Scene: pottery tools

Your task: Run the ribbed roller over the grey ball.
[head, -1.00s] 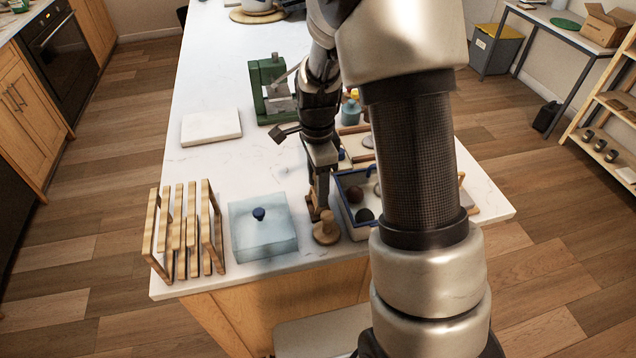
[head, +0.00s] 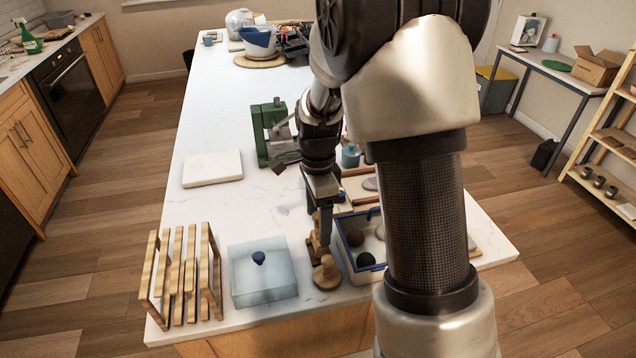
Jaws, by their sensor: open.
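My gripper (head: 323,238) points down at the front of the white table, beside the blue-rimmed tray (head: 349,262). Its jaws are open. Brown wooden pieces lie at and below its fingertips; I cannot tell whether one is the ribbed roller. A wooden piece with a round knob (head: 326,272) stands just in front of the fingers. In the tray are a brown ball (head: 356,237) and a dark, nearly black ball (head: 366,260). A paler thing at the tray's right is partly hidden by my arm, so I cannot confirm the grey ball.
A pale blue box with a dark blue knob (head: 262,275) and a slatted wooden rack (head: 183,277) stand left of my gripper. A white slab (head: 212,168) and a green press-like device (head: 271,133) are farther back. The table's left middle is clear; my arm hides much of the right.

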